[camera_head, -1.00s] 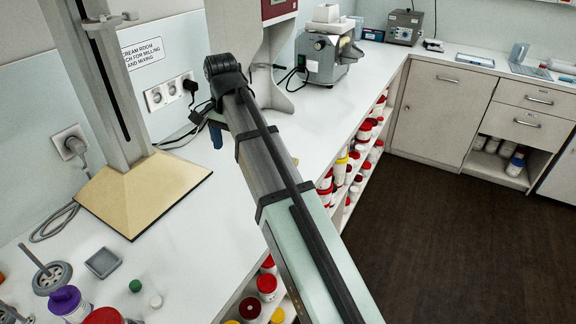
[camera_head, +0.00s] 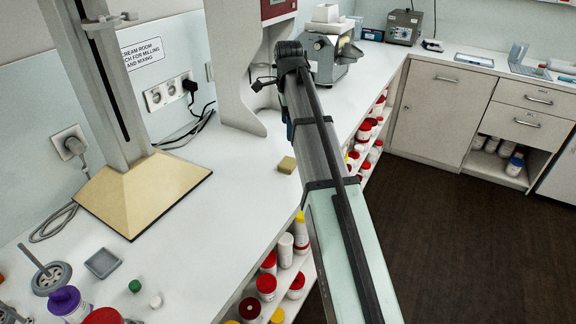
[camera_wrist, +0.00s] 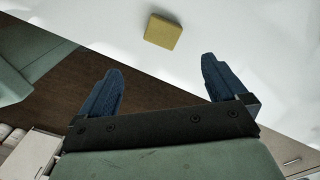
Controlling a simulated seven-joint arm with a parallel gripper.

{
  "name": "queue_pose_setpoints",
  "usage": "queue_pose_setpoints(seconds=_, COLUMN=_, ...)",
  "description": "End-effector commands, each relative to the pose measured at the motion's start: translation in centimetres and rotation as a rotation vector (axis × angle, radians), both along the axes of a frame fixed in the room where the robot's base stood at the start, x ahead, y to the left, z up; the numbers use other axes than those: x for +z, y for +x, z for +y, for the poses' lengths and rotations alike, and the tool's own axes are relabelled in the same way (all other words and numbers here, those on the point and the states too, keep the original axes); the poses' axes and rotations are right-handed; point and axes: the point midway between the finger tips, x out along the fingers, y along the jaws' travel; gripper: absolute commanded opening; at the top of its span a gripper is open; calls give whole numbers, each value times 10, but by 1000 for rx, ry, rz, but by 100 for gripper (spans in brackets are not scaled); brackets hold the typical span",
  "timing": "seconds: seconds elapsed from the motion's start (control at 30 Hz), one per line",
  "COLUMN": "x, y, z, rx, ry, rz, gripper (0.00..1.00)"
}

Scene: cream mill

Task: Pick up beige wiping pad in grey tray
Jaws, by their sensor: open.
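A beige, yellowish block-shaped pad (camera_head: 287,165) lies on the white counter near its front edge, not in a tray. It also shows at the top middle of the wrist view (camera_wrist: 163,31). A small square grey tray (camera_head: 102,263) sits on the counter at the lower left and looks empty. My gripper (camera_wrist: 162,70) is open and empty, its two blue fingers spread apart. In the wrist view the pad lies beyond the fingertips, between their lines, apart from them. In the head view my arm hides most of the gripper.
The counter (camera_head: 205,230) around the pad is clear. A stand with a beige base (camera_head: 145,192) is at left, and a grey mill (camera_head: 327,58) stands at the back. Jars with red lids (camera_head: 266,284) fill shelves below the counter edge. A green cap (camera_head: 135,286) lies near the tray.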

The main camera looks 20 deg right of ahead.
Motion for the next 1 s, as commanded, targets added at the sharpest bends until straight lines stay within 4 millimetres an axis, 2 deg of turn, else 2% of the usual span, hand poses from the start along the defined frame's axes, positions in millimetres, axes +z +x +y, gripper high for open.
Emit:
queue_pose_setpoints(seconds=0.3, x=1, y=6, z=0, rx=-453, ry=-7, rz=-19, gripper=99)
queue_pose_setpoints(seconds=0.53, x=-3, y=6, z=0, rx=-573, ry=-7, rz=-20, gripper=99)
queue_pose_setpoints(seconds=1.0, x=-72, y=5, z=0, rx=-576, ry=-8, rz=-18, gripper=99)
